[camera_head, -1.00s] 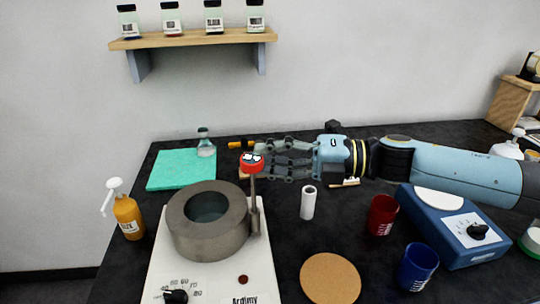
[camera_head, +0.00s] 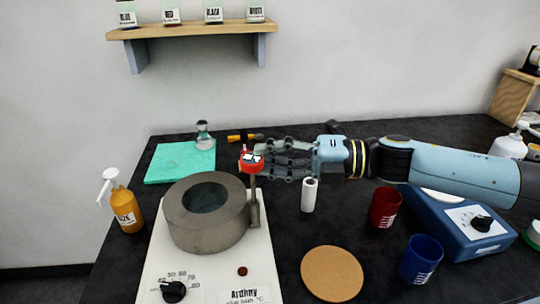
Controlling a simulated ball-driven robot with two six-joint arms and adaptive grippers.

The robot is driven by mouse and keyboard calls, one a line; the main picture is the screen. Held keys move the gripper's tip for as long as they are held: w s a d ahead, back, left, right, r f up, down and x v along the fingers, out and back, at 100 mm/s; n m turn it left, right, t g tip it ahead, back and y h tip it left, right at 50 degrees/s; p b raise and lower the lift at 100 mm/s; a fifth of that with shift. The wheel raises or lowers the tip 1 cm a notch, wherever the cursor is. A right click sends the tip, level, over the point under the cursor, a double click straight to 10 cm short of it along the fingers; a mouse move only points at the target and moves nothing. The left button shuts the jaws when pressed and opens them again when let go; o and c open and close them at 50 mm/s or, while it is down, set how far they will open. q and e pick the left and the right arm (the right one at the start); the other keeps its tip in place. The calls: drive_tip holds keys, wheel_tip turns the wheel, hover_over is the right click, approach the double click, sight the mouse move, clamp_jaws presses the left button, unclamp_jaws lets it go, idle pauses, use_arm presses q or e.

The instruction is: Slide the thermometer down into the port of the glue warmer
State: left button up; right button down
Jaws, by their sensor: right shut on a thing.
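The glue warmer (camera_head: 155,272) is a white base with a dial and a grey ring-shaped pot (camera_head: 185,232). A small grey port tube (camera_head: 255,213) stands on the pot's right side. The thermometer (camera_head: 251,163) has a red head with a dial face and a thin grey stem pointing down. My right gripper (camera_head: 262,158) comes in from the right and is shut on the thermometer's head. The stem is upright and lines up with the port; I cannot tell how far its lower end is inside. My left gripper is not in view.
A white roll (camera_head: 309,195), a cork disc (camera_head: 332,273), a red cup (camera_head: 384,208) and a blue cup (camera_head: 421,259) stand right of the warmer. An orange pump bottle (camera_head: 125,208) is left. A teal mat (camera_head: 180,162) lies behind. A blue device (camera_head: 460,228) is at right.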

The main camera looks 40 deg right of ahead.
drive_tip(key=shift+f+b, duration=0.7)
drive_tip(key=shift+f, duration=0.15)
drive_tip(key=c, duration=1.1)
unclamp_jaws()
drive_tip(key=v, duration=1.2)
